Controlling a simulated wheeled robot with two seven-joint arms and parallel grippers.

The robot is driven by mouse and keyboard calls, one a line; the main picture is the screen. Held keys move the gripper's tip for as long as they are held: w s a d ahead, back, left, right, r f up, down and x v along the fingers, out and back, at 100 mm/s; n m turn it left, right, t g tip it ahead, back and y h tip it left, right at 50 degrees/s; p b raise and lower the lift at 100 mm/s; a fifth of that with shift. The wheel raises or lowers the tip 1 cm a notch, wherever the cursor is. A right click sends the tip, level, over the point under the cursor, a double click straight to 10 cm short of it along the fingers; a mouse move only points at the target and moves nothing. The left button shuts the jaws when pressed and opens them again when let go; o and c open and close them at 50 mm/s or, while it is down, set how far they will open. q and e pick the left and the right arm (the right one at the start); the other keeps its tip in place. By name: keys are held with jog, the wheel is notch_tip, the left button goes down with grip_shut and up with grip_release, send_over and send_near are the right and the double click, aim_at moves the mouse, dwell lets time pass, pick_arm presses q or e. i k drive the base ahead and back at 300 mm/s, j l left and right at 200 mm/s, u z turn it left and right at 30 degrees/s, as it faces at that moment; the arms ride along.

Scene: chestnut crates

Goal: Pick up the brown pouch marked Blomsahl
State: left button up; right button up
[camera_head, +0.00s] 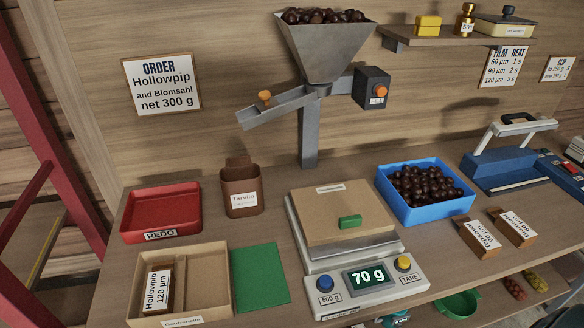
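Two brown pouches with white labels lie side by side at the right of the bench, in front of the sealer. The label of the right one (521,239) seems to read Blomsahl, but it is turned and small, so I cannot be sure. The left one (481,251) has a similar turned label that I cannot read clearly. Neither of my grippers is in view.
A scale (338,287) reading 70 g carries a tan box with a green block. A blue crate (430,220) of chestnuts stands left of the two pouches, the blue sealer (500,172) behind them. A hopper (322,55), a red tray (130,222) and a brown container (240,197) stand further left.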

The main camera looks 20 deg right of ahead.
aim_at(515, 229)
jog(key=k+l, duration=0.2)
jog(key=l, duration=0.15)
jog(key=k+l+z, duration=0.15)
jog(key=k+l, duration=0.3)
jog(key=l, duration=0.3)
jog(key=k+l+z, duration=0.15)
jog(key=l, duration=0.25)
jog(key=k+l, duration=0.2)
jog(key=l, duration=0.2)
jog(key=k+z, duration=0.05)
